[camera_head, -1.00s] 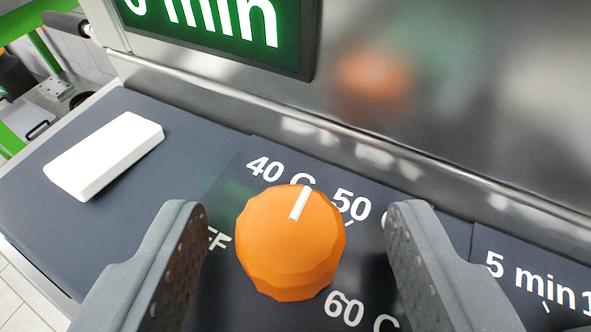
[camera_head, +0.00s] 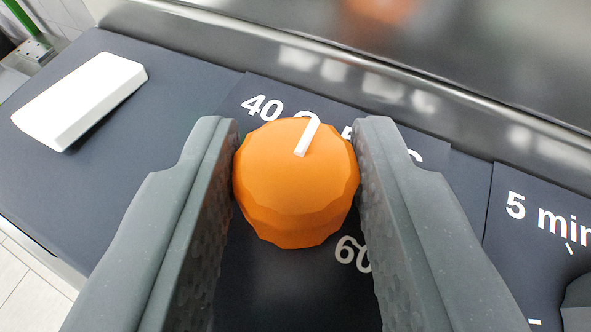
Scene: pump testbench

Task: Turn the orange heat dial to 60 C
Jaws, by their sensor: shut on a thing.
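The orange heat dial (camera_head: 295,185) stands on a dark panel in the middle of the view. Its white pointer line (camera_head: 307,137) points up and slightly right, between the "40" label (camera_head: 262,107) and the partly covered 50 C label. Part of the "60" label (camera_head: 353,254) shows below right of the dial, cut off by my right finger. My gripper (camera_head: 296,160) is shut on the dial, with one grey textured finger against its left side and the other against its right side. The OFF label is hidden.
A white block (camera_head: 82,98) lies on the dark surface at the left. A second dial panel with a "5 min" label (camera_head: 548,222) is at the right, with a dark rounded thing at its lower edge. A metal wall and ledge run behind the panel.

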